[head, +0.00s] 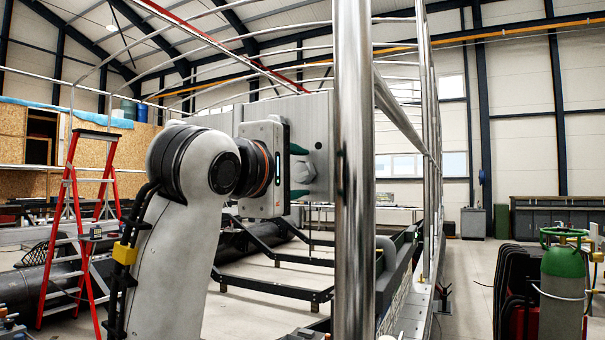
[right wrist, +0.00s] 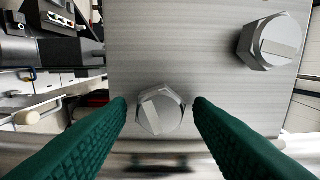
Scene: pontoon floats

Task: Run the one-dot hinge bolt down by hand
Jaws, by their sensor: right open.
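My right gripper (head: 299,171) is open in front of an upright grey plate (head: 312,112). In the right wrist view, its green fingers (right wrist: 160,106) stand either side of a grey hex bolt head (right wrist: 161,113), with a small gap on each side. A second, larger-looking hex bolt head (right wrist: 272,42) is on the plate (right wrist: 180,60) at the upper right. Each head has a paler band across its face. I can make out no dots, so I cannot tell which is the one-dot bolt. My left gripper is not in view.
A shiny vertical post (head: 353,240) stands just right of the gripper and hides part of the plate. A low dark frame (head: 275,288) lies beyond. A red stepladder (head: 75,215) stands left, a green gas cylinder (head: 563,280) right. The floor between post and cylinder has free room.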

